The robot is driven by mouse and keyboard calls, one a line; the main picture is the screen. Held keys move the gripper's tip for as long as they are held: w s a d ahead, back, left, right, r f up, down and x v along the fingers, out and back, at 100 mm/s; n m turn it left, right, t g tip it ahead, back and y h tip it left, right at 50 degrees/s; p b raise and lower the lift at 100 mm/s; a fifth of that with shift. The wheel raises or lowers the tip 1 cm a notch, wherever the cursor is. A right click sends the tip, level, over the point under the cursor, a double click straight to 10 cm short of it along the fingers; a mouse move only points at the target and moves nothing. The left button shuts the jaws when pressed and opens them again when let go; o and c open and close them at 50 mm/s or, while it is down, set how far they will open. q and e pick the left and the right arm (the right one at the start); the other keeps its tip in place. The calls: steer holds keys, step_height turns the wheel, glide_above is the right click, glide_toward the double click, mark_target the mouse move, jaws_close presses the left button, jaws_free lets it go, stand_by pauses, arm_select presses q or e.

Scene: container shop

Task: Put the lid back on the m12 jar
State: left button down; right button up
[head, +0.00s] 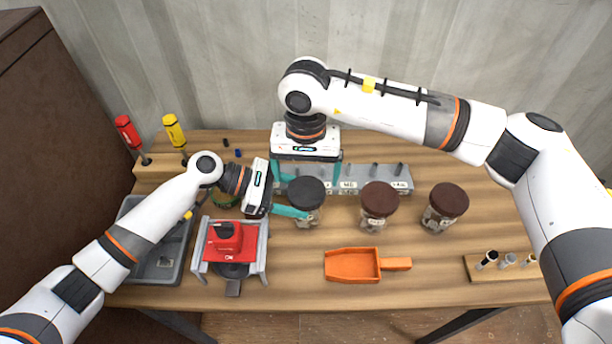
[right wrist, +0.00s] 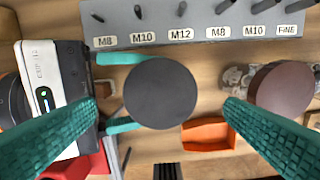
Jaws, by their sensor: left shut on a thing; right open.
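A clear jar (head: 303,217) with a dark grey round lid (head: 306,190) on its top stands upright in the middle of the table. The lid also shows from above in the right wrist view (right wrist: 160,93). I cannot read a label on this jar. My left gripper (head: 291,211) is shut on the jar from the left, its teal fingers on either side below the lid. My right gripper (head: 308,181) points down behind and above the jar, open and empty. In the right wrist view its fingertips are wide apart, left and right of the lid.
Two brown-lidded jars (head: 379,203) (head: 443,208) stand to the right. A labelled grey rack (head: 402,182) with pegs is behind. An orange scoop (head: 352,265) lies in front. A red device (head: 224,240) and grey tray (head: 157,270) are left; a small peg block (head: 481,272) is right.

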mark_target(307, 190)
step_height(307, 190, up, 2)
steer(key=n, duration=0.2)
steer(key=shift+w+n, duration=0.1)
steer(key=shift+n, duration=0.3)
steer(key=n, duration=0.1)
steer(key=r+n, duration=0.1)
steer(key=shift+r+n, duration=0.25)
steer(key=shift+n, duration=0.05)
steer(key=shift+f, duration=0.1)
steer(key=shift+f, duration=3.95)
steer(key=shift+c, duration=0.5)
